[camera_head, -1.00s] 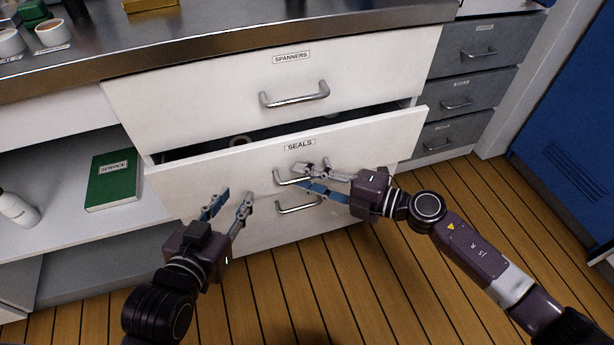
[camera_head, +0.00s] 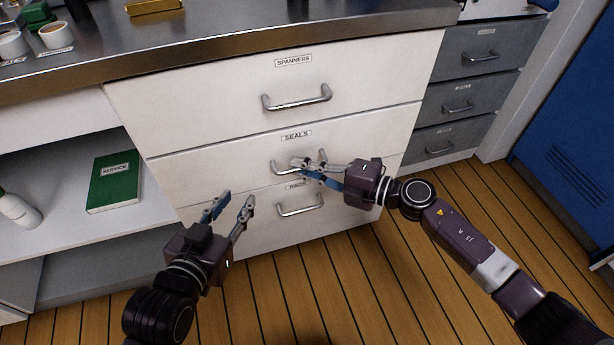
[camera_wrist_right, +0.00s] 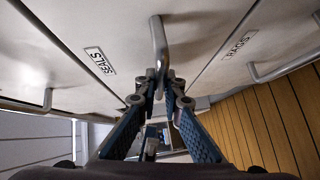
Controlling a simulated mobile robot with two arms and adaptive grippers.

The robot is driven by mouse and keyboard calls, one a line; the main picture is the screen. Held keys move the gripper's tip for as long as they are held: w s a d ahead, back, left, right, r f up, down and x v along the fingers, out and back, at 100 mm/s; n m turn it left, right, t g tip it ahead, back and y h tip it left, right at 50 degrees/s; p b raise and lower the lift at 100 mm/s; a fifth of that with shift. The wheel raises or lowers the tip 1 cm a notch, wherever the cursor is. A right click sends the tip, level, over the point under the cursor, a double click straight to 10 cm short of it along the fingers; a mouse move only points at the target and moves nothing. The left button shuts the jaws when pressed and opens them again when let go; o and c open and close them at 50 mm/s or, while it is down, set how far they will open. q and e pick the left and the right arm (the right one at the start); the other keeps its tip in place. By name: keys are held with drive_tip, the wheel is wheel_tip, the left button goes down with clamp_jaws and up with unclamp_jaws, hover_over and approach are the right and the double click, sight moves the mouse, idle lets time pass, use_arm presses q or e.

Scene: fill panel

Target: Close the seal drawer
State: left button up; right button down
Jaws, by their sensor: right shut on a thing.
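The seals drawer (camera_head: 220,168) is the middle white drawer, and its front looks flush with the drawers above and below it. In the head view, my right gripper (camera_head: 303,167) is at the seals drawer's handle (camera_head: 281,168), shut on it. The right wrist view shows the handle (camera_wrist_right: 159,42) running down between my right fingers (camera_wrist_right: 161,88), beside the SEALS label (camera_wrist_right: 99,61). My left gripper (camera_head: 236,204) is open and empty, in front of the lower drawers and apart from them.
The spanners drawer (camera_head: 220,100) above and the rags drawer (camera_head: 250,225) below look closed. A green service book (camera_head: 113,183) and a white bottle (camera_head: 18,211) are on the open shelf at left. Grey drawers (camera_head: 475,60) and a blue cabinet (camera_head: 570,110) stand at right.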

drive_tip(key=shift+w, duration=0.3)
drive_tip(key=shift+r, duration=0.1)
drive_tip(key=c, duration=2.1)
unclamp_jaws()
drive_tip(key=shift+w, duration=0.1)
drive_tip(key=v, duration=1.2)
drive_tip(key=shift+a, duration=0.1)
